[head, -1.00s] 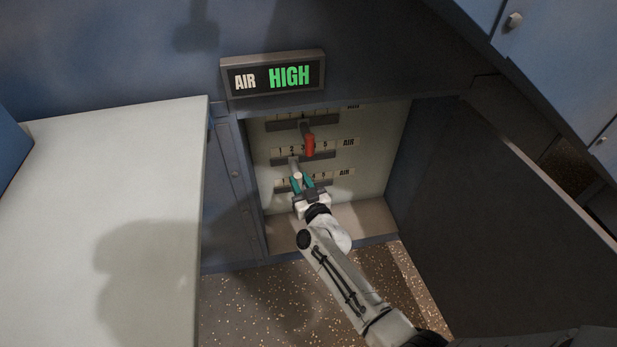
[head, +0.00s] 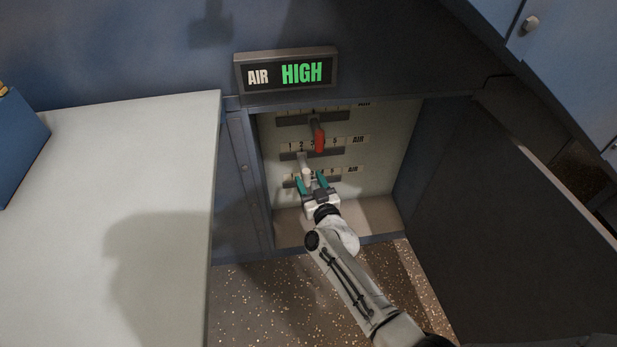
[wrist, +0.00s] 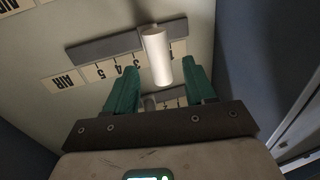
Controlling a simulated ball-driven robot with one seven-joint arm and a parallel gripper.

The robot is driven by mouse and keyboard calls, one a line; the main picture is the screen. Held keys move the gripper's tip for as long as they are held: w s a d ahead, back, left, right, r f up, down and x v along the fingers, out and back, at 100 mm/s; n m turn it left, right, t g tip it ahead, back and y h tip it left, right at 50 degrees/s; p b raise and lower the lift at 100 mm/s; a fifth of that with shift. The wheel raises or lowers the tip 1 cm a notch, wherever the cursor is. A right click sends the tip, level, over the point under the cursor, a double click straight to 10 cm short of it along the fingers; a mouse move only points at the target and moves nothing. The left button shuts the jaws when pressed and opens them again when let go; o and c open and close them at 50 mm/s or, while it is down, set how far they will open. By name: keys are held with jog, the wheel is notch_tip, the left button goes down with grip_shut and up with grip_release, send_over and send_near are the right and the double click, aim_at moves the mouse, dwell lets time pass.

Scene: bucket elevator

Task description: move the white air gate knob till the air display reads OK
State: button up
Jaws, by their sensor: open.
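The white air gate knob (head: 306,174) is a white cylinder in the open cabinet, on a lever at the left part of the middle slot. My gripper (head: 311,179) is open, with its teal fingers on either side of the knob. In the wrist view the white knob (wrist: 157,58) stands between the spread fingertips (wrist: 159,68), and I see gaps beside it. Its number scale (wrist: 100,70) shows there upside down, and the number at the knob is hidden. The air display (head: 287,72) above the cabinet reads HIGH in green.
A red knob (head: 319,140) hangs from the slot above, close to the white one. A lower scale (head: 352,169) is partly hidden by my gripper. The cabinet door (head: 510,220) stands open at the right. A pale countertop (head: 110,220) is at the left.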

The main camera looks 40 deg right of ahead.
jog(key=p+v, duration=0.3)
jog(key=v, duration=0.6)
jog(key=shift+s, duration=0.2)
jog(key=shift+a, duration=0.1)
jog(key=s+a+n+g+y, duration=0.55)
jog(key=a+y, duration=0.35)
jog(key=a, duration=0.2)
jog(key=s+d+r+m+g+h, duration=0.1)
jog(key=s+r+g, duration=0.3)
jog(key=s, duration=0.6)
jog(key=s+r+g+h, duration=0.1)
jog(key=s+r+g, duration=0.1)
jog(key=s+g, duration=0.6)
notch_tip(320, 180, up, 27)
jog(key=s+t+p, duration=0.1)
jog(key=t+p, duration=0.1)
jog(key=p, duration=2.6)
jog(key=shift+s+r, duration=0.2)
jog(key=shift+s, duration=0.1)
jog(key=shift+d, duration=0.15)
